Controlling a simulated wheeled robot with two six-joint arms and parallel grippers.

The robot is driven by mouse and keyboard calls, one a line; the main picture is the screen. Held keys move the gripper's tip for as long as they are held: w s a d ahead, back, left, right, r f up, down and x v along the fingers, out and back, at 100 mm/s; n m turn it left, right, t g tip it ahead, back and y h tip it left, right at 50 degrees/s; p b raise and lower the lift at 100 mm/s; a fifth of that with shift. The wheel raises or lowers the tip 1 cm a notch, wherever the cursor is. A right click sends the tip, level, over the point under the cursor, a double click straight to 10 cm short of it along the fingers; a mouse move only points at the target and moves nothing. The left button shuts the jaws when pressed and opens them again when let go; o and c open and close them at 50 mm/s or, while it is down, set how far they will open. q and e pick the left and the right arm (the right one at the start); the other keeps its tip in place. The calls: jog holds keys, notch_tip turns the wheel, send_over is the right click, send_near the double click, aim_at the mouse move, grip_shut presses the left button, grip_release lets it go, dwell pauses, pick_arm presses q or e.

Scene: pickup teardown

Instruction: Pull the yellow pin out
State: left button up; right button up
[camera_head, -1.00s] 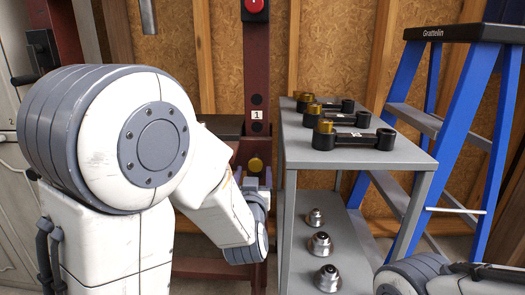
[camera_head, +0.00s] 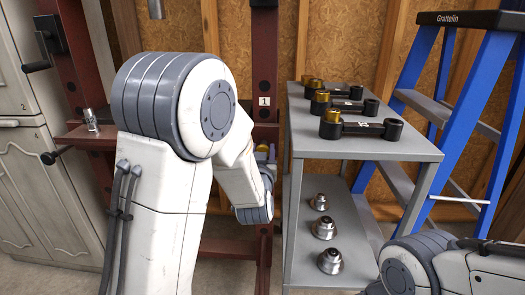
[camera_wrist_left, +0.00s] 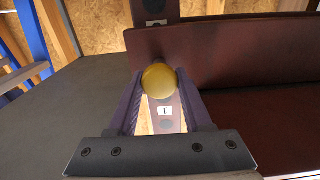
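The yellow pin shows its round yellow head (camera_wrist_left: 159,79) in the left wrist view, in front of the dark red steel frame (camera_wrist_left: 230,52). My left gripper (camera_wrist_left: 160,84) has a finger on each side of this head, and both seem to touch it. In the head view the pin head (camera_head: 262,148) is small and partly hidden by my left gripper (camera_head: 264,155) and wrist. The pin's shaft is hidden. My right arm enters at the lower right of the head view, but its gripper is out of frame.
A grey cart (camera_head: 300,130) with several black parts on top and silver parts below stands right of the frame post (camera_head: 264,60). A blue stepladder (camera_head: 470,110) is farther right. A metal cylinder (camera_head: 91,120) sits at left, beside cabinets (camera_head: 45,190).

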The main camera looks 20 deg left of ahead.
pick_arm(q)
grip_shut()
dwell(1.1)
